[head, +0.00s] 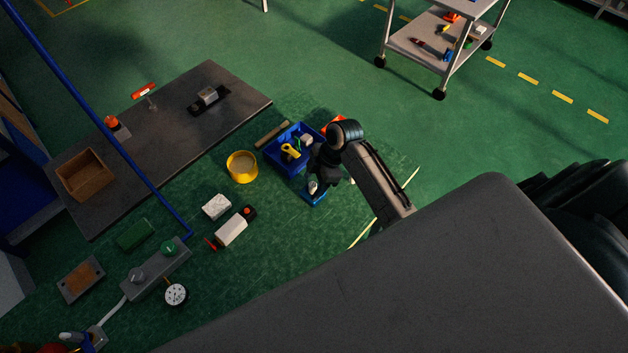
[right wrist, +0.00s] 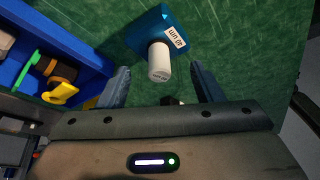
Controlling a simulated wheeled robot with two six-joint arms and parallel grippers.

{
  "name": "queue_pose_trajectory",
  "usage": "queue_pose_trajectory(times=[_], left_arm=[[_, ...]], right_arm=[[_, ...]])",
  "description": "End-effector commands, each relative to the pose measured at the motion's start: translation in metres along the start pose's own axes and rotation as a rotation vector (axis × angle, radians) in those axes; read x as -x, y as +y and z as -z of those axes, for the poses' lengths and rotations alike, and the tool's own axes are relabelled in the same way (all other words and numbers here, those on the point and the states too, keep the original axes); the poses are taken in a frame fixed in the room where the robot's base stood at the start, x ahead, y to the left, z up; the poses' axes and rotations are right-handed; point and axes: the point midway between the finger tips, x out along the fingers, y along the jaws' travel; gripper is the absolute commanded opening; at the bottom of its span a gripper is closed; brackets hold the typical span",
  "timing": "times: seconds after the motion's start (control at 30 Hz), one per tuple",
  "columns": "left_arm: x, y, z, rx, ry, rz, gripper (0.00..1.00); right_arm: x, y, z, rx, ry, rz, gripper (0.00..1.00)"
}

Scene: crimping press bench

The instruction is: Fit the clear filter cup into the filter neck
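My right gripper (head: 318,186) is over the small blue stand (head: 314,199). In the right wrist view the gripper (right wrist: 160,74) is open, with one dark finger on each side. A white cylinder (right wrist: 159,62) stands on the blue base (right wrist: 150,26), which has a white label. The cylinder shows between the fingers, with a gap to each; I cannot tell whether it is within their reach. A grey block (head: 156,269) with a green knob and a grey round part lies at lower left. I cannot make out a clear filter cup or the filter neck for certain. My left gripper is not in view.
A blue bin (head: 276,154) with small parts stands close to the right gripper. It also shows in the right wrist view (right wrist: 88,55). A yellow round container (head: 242,167), a white block (head: 217,207) and a gauge (head: 176,294) lie on the green mat. A dark bench (head: 190,135) is beyond.

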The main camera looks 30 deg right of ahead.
Motion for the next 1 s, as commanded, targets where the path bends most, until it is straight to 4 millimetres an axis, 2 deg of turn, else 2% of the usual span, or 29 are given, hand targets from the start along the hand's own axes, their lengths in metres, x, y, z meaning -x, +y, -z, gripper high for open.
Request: queue_pose_trajectory(times=[0.37,0.47,0.8,1.0], left_arm=[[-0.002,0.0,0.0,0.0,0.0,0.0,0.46],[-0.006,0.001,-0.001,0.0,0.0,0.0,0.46],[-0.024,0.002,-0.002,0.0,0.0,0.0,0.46],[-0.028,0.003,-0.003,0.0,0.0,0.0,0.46]], right_arm=[[0.004,0.001,-0.001,0.001,0.0,-0.002,0.64],[0.015,0.001,-0.002,0.002,-0.002,-0.003,0.64],[0.082,0.001,-0.002,0.003,-0.003,-0.004,0.64],[0.104,0.0,-0.001,0.002,-0.001,-0.001,0.64]])
